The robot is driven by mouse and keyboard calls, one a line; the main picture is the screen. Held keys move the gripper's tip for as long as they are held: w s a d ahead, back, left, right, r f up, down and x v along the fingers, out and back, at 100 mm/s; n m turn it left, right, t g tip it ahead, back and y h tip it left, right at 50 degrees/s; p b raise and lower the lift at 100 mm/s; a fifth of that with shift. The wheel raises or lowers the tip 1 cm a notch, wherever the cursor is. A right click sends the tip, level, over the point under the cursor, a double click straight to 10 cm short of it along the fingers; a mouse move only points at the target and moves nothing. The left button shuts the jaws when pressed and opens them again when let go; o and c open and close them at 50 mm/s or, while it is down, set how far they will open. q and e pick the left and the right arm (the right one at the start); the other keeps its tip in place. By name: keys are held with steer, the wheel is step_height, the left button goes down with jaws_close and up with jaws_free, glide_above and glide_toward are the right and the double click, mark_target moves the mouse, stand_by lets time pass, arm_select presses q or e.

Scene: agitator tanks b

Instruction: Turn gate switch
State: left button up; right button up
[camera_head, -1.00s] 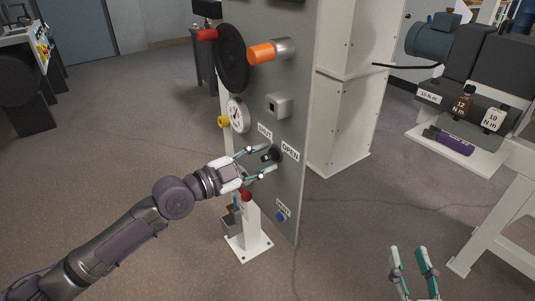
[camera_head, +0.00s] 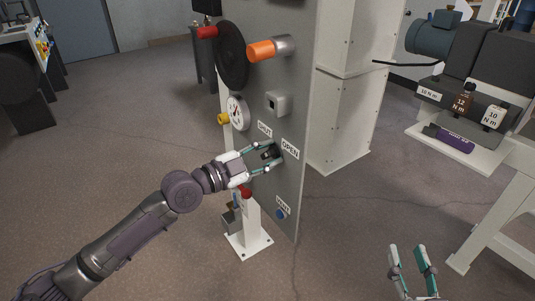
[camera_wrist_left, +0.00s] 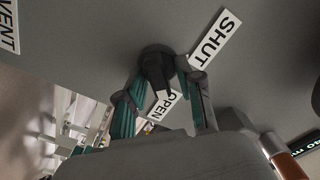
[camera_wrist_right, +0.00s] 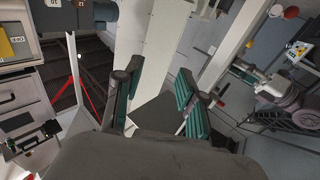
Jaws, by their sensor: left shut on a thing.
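The gate switch (camera_head: 271,153) is a small black rotary knob on the grey panel, between the SHUT label (camera_head: 265,129) and the OPEN label (camera_head: 290,148). My left gripper (camera_head: 273,158) has its teal fingers on either side of the knob and is shut on it. In the left wrist view the black knob (camera_wrist_left: 158,68) sits between the fingertips, with the SHUT label (camera_wrist_left: 214,38) above right and the OPEN label (camera_wrist_left: 162,106) partly hidden below. My right gripper (camera_head: 414,250) is open and empty at the lower right, away from the panel.
The panel also bears an orange handle (camera_head: 268,50), a black handwheel (camera_head: 231,56), a gauge (camera_head: 237,112), a grey box (camera_head: 277,103) and a blue button (camera_head: 281,214). The floor between is clear.

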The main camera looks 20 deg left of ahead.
steer(key=shift+f, duration=0.1)
arm_select(q)
steer(key=shift+n, duration=1.2)
steer(key=n+p, duration=0.1)
steer(key=n, duration=0.1)
steer(key=shift+a+r+n, duration=0.1)
steer(key=shift+n, duration=0.2)
steer(key=n+p, duration=0.1)
steer(key=n, duration=0.4)
steer(key=shift+w+a+n, duration=0.1)
steer(key=shift+w+n, duration=0.05)
steer(key=shift+n, duration=0.15)
steer(key=n, duration=0.4)
steer(key=shift+a+p, duration=0.1)
steer(key=shift+p, duration=0.2)
steer(key=shift+w+n, duration=0.1)
steer(key=shift+n, duration=1.6)
arm_select(e)
steer(key=s+d+f+g+h, duration=0.2)
steer(key=s+f+g, duration=0.3)
steer(key=f+g, duration=0.3)
steer(key=shift+s+d+f+h, duration=0.25)
steer(key=shift+d+f, duration=0.4)
steer(key=shift+f, duration=1.1)
steer(key=shift+w, duration=0.1)
